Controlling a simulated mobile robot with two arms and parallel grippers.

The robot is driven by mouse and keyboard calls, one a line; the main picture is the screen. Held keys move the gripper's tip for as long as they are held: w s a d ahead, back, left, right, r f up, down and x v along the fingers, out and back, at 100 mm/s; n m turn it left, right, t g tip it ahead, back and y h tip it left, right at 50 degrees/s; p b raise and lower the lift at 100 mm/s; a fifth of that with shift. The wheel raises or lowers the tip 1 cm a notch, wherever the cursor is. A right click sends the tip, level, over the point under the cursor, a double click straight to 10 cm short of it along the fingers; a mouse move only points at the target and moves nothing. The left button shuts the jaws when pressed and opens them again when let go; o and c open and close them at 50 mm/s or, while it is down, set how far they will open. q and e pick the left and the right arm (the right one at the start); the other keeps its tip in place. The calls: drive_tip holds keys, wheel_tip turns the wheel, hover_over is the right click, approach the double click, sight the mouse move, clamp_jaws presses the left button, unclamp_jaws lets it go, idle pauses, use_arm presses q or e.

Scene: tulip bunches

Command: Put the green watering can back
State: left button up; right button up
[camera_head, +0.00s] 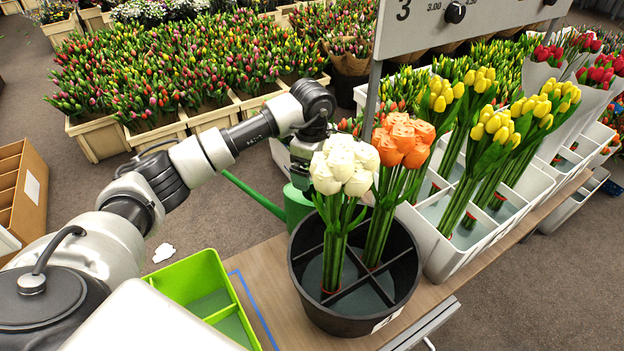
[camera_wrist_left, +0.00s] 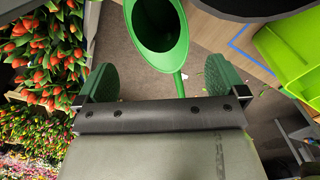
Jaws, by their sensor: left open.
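The green watering can (camera_head: 297,207) is behind the black bucket, near the far-left table edge. Its long thin spout reaches up and left in the head view. The bucket and white tulips hide part of it, and I cannot tell what its base rests on. In the left wrist view the can's dark oval opening (camera_wrist_left: 160,24) faces the camera. My left gripper (camera_wrist_left: 160,82) is open, with its green-padded fingers apart and the can ahead of the gap. In the head view my left wrist is above the can. My right gripper is not in view.
The divided black bucket (camera_head: 306,294) holds white tulips (camera_head: 343,165) and orange tulips (camera_head: 402,140). A lime-green divided box (camera_head: 190,285) is left of it. A blue line (camera_head: 252,310) marks the wooden table (camera_head: 268,270). White bins (camera_head: 447,258) with yellow tulips stand right.

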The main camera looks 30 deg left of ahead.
use_arm(q)
drive_tip(key=shift+r, duration=2)
